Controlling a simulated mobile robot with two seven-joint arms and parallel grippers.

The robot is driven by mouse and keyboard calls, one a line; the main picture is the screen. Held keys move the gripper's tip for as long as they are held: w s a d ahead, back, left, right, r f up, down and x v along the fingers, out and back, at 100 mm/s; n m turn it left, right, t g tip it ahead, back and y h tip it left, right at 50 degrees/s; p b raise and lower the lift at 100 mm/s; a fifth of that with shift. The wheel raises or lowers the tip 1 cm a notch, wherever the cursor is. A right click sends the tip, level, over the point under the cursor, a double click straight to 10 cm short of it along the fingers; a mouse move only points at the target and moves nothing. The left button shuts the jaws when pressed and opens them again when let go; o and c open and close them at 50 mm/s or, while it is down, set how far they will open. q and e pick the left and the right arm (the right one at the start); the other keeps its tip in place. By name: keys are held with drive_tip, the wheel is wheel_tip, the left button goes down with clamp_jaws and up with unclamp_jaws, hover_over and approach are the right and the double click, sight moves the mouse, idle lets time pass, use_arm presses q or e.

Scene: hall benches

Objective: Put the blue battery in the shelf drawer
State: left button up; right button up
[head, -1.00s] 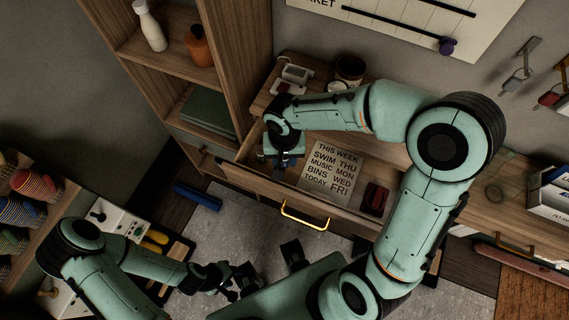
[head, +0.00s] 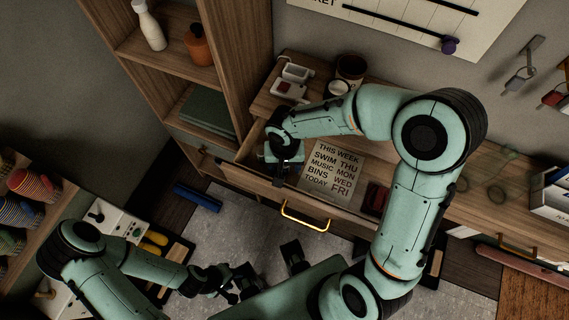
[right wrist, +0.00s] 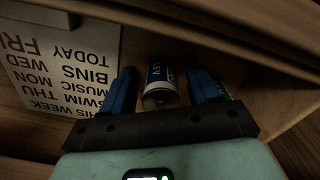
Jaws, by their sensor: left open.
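The blue battery (right wrist: 161,86), a cylinder with a blue and white wrap and a silver end, lies in the open top drawer (head: 333,219). My right gripper (right wrist: 163,88) is open, one blue finger on each side of the battery, with gaps between. In the head view my right gripper (head: 284,176) points down into the drawer's left part and hides the battery. My left gripper (head: 236,284) is open and empty, low over the floor in front of the drawer. The shelf unit (head: 180,66) stands at the left; its drawer front (head: 199,142) appears closed.
A printed list (head: 331,172) and a dark red object (head: 376,198) lie in the open drawer. A small green item (right wrist: 223,90) shows beside one right finger. A white device (head: 291,82) and a cup (head: 338,89) stand on the bench. A blue bar (head: 197,196) lies on the floor.

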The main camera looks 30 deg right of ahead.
drive_tip(key=shift+r, duration=0.15)
wheel_tip(320, 180, up, 11)
drive_tip(key=shift+f+p, duration=0.2)
drive_tip(key=shift+p, duration=0.75)
drive_tip(key=shift+r, duration=0.7)
